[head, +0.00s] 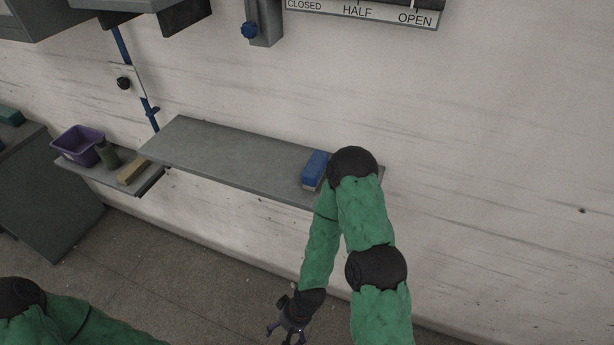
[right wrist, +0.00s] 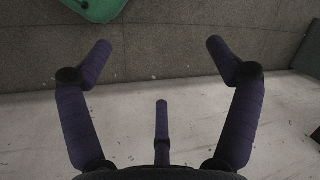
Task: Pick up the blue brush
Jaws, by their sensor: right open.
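The blue brush (head: 315,168) lies on the grey wall shelf (head: 230,158), near its right end. It has a blue body with a paler strip along its lower side. My right arm's dark elbow is close beside it on the right in the head view. My right gripper (head: 286,333) hangs low, below and in front of the shelf, well apart from the brush. In the right wrist view my right gripper (right wrist: 160,60) has its fingers spread with nothing between them. The brush is not in the right wrist view. My left gripper is out of view.
A lower shelf (head: 95,178) at left holds a purple bin (head: 78,145), a green bottle (head: 108,155) and a tan block (head: 133,171). A dark cabinet (head: 45,190) stands at far left. The grey shelf is bare left of the brush.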

